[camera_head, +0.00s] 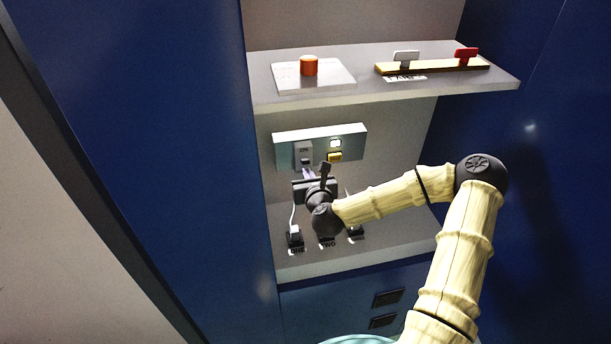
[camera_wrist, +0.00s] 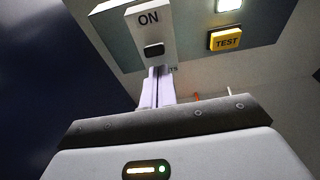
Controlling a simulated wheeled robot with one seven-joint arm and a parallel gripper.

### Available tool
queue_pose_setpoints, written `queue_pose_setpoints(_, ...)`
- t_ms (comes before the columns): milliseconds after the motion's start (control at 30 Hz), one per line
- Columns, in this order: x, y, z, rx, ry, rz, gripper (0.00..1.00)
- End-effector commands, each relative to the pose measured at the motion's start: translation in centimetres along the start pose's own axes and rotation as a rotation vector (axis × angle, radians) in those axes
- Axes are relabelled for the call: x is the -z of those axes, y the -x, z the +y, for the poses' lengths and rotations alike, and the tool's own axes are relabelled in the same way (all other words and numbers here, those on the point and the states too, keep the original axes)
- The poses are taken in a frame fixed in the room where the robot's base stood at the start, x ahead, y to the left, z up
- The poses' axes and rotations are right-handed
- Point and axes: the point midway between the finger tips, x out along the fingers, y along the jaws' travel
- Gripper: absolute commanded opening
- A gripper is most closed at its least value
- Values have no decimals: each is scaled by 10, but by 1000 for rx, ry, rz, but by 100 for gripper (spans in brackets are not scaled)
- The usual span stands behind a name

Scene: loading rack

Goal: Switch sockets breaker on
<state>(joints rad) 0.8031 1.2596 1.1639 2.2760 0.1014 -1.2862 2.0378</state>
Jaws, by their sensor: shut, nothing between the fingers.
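The sockets breaker (camera_head: 304,153) is a light grey block at the left of a pale panel (camera_head: 350,139) on the rack's back wall. In the wrist view the breaker (camera_wrist: 150,30) shows the word ON, with a black toggle (camera_wrist: 154,51) below it. The label under it is mostly hidden; only "TS" shows. My gripper (camera_head: 308,172) is just below the breaker, pointing up at it. In the wrist view the pale fingers of my gripper (camera_wrist: 157,72) are together and empty, with their tips near the breaker's lower edge. I cannot tell whether they touch it.
Right of the breaker are a lit white lamp (camera_wrist: 229,5) and a yellow TEST button (camera_wrist: 227,40). A shelf above holds an orange knob (camera_head: 309,66) and grey and red handles (camera_head: 466,56). Several plugs or sockets (camera_head: 295,238) sit on the lower shelf, one with a white cable.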

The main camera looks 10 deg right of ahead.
Motion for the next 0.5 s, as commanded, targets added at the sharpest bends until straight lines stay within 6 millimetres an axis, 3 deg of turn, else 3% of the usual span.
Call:
queue_pose_setpoints(167, 8, 0, 1, -1, 0, 0, 0)
queue_pose_setpoints(467, 46, 4, 4, -8, 0, 2, 0)
queue_pose_setpoints(500, 35, 11, 4, -8, 2, -4, 0)
